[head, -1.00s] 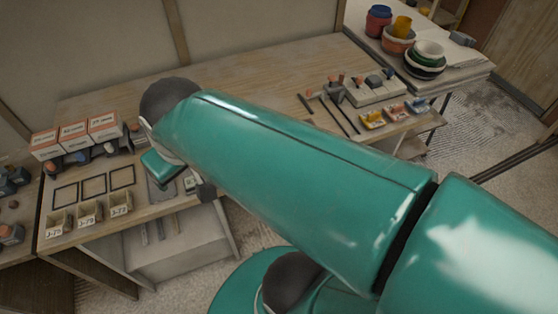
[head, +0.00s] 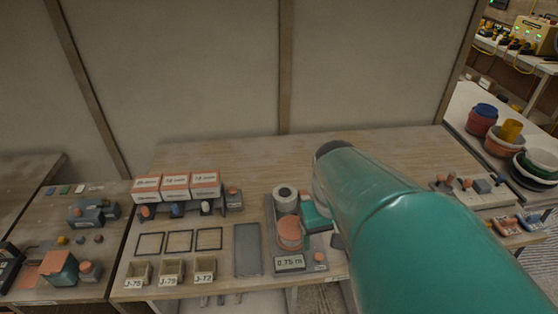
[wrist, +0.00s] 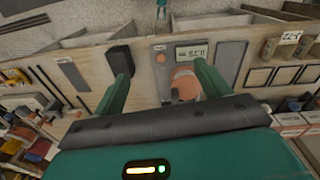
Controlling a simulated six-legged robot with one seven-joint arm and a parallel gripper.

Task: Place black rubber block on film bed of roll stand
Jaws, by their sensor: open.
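The roll stand (head: 269,240) is a grey unit on the bench with a white roll at its back, a salmon-coloured round piece (head: 289,232) and a display at its front. I cannot tell which part is the film bed. In the head view my arm hides most of the gripper.
A flat grey plate (head: 246,250) lies left of the stand. Beyond it are three dark frames, three labelled bins (head: 171,272) and orange-white boxes (head: 176,186). Small tools and trays (head: 470,190) stand at the right. The bench's back middle is bare wood.

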